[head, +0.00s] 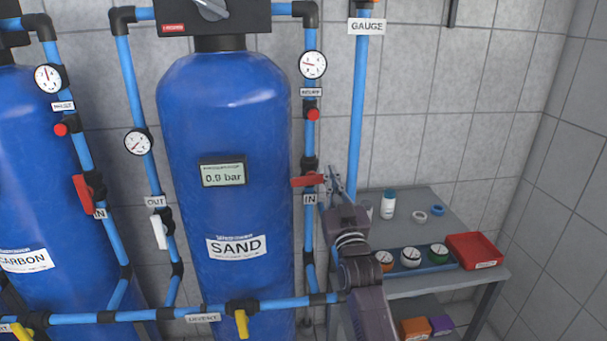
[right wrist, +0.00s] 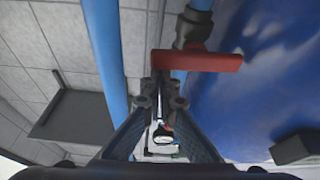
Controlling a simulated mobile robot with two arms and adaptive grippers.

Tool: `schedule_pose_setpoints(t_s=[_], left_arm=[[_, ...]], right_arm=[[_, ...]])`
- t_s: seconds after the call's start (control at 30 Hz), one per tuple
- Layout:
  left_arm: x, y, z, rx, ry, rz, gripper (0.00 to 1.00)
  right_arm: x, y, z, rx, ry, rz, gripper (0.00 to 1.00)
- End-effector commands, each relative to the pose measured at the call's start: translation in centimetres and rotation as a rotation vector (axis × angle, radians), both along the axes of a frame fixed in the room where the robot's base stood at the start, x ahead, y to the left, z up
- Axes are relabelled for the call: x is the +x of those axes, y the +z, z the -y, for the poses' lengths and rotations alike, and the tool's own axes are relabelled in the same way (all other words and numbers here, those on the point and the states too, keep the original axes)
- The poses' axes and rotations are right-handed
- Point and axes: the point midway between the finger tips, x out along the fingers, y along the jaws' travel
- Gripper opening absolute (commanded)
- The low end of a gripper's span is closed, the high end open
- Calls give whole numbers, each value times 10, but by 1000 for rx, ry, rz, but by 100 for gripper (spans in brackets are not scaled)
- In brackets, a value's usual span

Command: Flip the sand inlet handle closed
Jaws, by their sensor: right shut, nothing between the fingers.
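The sand inlet handle (head: 307,181) is a red lever on the blue IN pipe at the right of the blue SAND tank (head: 235,130). It lies level, crosswise to the upright pipe. In the right wrist view the red handle (right wrist: 205,61) reaches across the pipe just beyond my fingertips. My right gripper (head: 330,178) is shut and empty, with its tips at the handle's right end in the head view. I cannot tell whether they touch it. The tank's display (head: 222,173) reads 0.0 bar. My left gripper is not in view.
A blue GAUGE pipe (head: 358,110) stands just right of my right gripper. A grey bench (head: 470,248) at the right holds a red tray (head: 475,251), a bottle and several small round items. A white OUT handle (head: 158,232) hangs along the pipe left of the tank.

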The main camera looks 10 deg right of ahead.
Motion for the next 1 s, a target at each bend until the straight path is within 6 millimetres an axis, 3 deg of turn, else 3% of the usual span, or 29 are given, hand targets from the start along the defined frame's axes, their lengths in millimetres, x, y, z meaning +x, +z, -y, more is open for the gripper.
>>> schedule_pose_setpoints(t_s=[0.13,0.83,1.0], left_arm=[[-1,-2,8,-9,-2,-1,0],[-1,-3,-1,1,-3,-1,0],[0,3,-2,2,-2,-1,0]], right_arm=[[0,-4,2,-8,-1,-3,0],[0,-8,3,-11,-1,-6,0],[2,1,4,-11,-1,-5,0]])
